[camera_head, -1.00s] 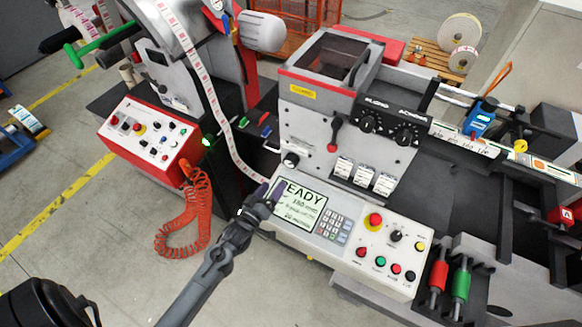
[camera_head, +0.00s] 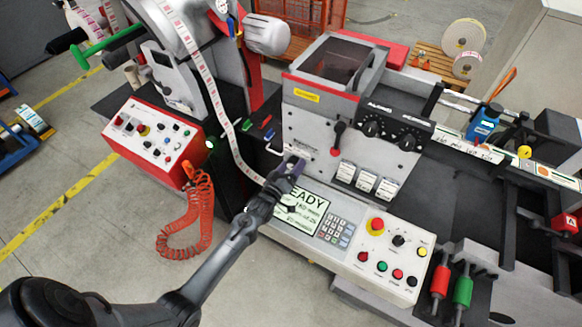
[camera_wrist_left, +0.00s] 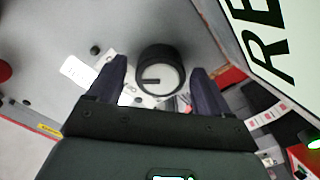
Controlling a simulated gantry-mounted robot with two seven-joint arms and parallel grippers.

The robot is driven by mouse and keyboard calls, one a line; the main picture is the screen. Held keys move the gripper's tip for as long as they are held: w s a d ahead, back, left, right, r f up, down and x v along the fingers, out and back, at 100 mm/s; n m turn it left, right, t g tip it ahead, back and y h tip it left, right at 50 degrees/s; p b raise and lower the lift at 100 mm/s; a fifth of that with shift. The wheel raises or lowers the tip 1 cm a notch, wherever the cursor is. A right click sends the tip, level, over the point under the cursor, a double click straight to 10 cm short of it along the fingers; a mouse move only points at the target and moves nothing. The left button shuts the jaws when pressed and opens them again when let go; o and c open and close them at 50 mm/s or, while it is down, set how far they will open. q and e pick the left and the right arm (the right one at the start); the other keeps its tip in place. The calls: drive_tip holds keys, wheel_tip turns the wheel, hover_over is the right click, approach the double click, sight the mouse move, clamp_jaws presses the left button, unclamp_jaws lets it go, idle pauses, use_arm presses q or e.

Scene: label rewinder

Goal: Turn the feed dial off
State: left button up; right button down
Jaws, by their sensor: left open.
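A round black dial with a pale face and a dark pointer bar (camera_wrist_left: 160,72) shows in the left wrist view on the grey machine front, beside a small label plate. The pointer bar lies roughly sideways in that view. My left gripper (camera_wrist_left: 160,88) is open, with one dark finger on each side of the dial and a visible gap on both sides. I see no contact. In the head view my left gripper (camera_head: 289,166) is in front of the machine, just above the display, and hides the dial. My right gripper is not in view.
The READY display (camera_head: 302,209) is just below the gripper. A white label web (camera_head: 228,130) runs close on the left. A button panel (camera_head: 390,255) lies lower right.

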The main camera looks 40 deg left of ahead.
use_arm(q)
drive_tip(key=c, duration=1)
drive_tip(key=shift+c, duration=0.2)
drive_tip(key=n+p, duration=0.1)
drive_tip(key=n, duration=0.4)
drive_tip(key=shift+n+p, duration=0.3)
drive_tip(key=shift+n, duration=1)
drive_tip(key=shift+f, duration=0.1)
